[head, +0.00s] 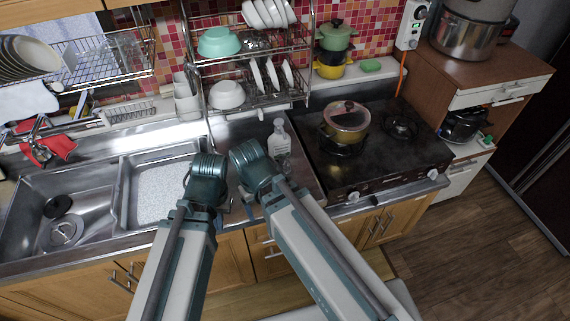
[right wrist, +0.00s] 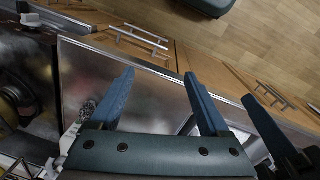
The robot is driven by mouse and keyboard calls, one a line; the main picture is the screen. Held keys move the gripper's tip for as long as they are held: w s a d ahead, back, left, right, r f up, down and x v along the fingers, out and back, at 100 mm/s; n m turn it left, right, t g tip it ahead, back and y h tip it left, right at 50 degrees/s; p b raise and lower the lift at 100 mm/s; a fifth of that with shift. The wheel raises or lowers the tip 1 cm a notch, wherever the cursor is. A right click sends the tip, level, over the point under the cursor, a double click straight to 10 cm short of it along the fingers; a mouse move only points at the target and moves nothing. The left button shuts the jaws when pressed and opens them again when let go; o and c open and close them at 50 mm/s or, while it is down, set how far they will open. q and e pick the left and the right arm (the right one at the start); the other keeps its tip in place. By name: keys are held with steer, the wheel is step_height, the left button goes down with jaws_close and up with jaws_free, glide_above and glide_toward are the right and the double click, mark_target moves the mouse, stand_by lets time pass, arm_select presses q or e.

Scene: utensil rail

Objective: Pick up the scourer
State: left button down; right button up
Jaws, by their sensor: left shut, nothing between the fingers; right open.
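A round, grey, metallic mesh scourer (right wrist: 88,110) lies on the steel counter in the right wrist view, just left of my right gripper's left finger. It stands close to a pale object, seemingly the clear bottle.
A clear bottle (head: 279,140) stands on the counter behind my right wrist. The hob (head: 385,155) with a lidded pot (head: 346,121) is to the right. A double sink (head: 100,195) is to the left. A dish rack (head: 250,100) stands behind. A green sponge (head: 371,66) lies on the back ledge.

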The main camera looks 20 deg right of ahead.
steer(key=w+d+r+m+t, duration=0.15)
steer(key=w+d, duration=0.25)
steer(key=w, duration=0.4)
steer(key=m+t+y+p, duration=0.1)
steer(key=m+t+p, duration=0.1)
steer(key=t, duration=0.1)
glide_toward(286, 161)
steer(key=b+x, duration=0.6)
steer(key=b, duration=0.2)
steer(key=shift+w+d, duration=0.1)
steer(key=shift+w, duration=0.1)
steer(key=shift+f, duration=0.1)
steer(key=b+x, duration=0.4)
steer(key=shift+s+f+b, duration=0.2)
steer(key=shift+b, duration=0.15)
steer(key=shift+w+f+b, duration=0.25)
steer(key=shift+f+b, duration=0.2)
steer(key=shift+f, duration=0.05)
steer(key=shift+r, duration=0.15)
jaws_close()
